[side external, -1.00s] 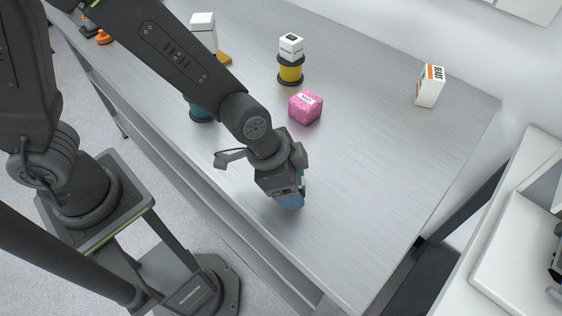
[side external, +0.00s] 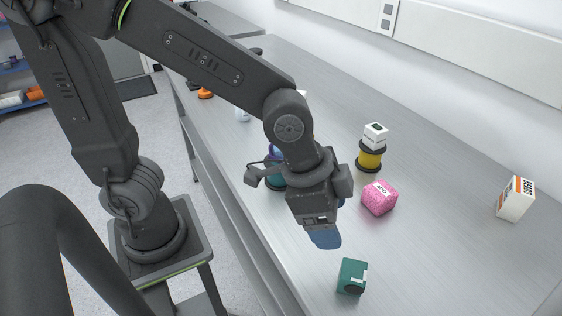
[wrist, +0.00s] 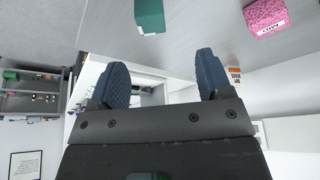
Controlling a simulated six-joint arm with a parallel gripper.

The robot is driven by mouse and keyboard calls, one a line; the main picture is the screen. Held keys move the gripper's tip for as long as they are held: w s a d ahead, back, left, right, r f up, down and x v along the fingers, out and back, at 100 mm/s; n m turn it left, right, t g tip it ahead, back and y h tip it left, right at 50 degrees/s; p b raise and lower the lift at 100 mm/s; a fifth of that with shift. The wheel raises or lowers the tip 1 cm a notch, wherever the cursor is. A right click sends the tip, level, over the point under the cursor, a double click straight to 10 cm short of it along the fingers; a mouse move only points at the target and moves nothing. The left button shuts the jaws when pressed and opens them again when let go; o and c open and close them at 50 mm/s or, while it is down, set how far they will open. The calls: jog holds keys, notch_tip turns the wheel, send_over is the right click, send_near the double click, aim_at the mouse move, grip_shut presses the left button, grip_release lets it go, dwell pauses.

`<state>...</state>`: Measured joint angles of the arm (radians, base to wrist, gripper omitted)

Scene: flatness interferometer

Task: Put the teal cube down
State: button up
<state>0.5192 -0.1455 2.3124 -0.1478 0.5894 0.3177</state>
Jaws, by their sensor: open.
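The teal cube (side external: 352,276) sits on the grey metal table near its front edge in the side view, with a white label and a dark round spot on it. It also shows at the top of the wrist view (wrist: 149,15), beyond the fingers and apart from them. My gripper (side external: 325,237) is above the table, up and to the left of the cube in the side view. In the wrist view its two blue fingers (wrist: 162,78) are spread wide with nothing between them.
A pink block (side external: 379,197) lies near the gripper. Behind it stands a yellow spool (side external: 370,157) with a white box (side external: 376,135) on top. A white and orange box (side external: 515,199) stands at the right. A teal spool (side external: 277,180) is partly hidden behind my arm. Table around the cube is clear.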

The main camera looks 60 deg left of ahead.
jog(key=s+a+r+n+y, duration=0.1)
jog(key=a+r+n, duration=0.1)
jog(key=a, duration=0.3)
jog(key=s+a+r+n+t+y, duration=0.1)
jog(key=s+a+r+n, duration=0.1)
jog(key=a, duration=0.4)
jog(key=s+a+r+n+t+y, duration=0.1)
jog(key=s+a+r+n, duration=0.1)
jog(key=a+n, duration=0.2)
jog(key=shift+s+a, duration=0.2)
jog(key=shift+a, duration=0.85)
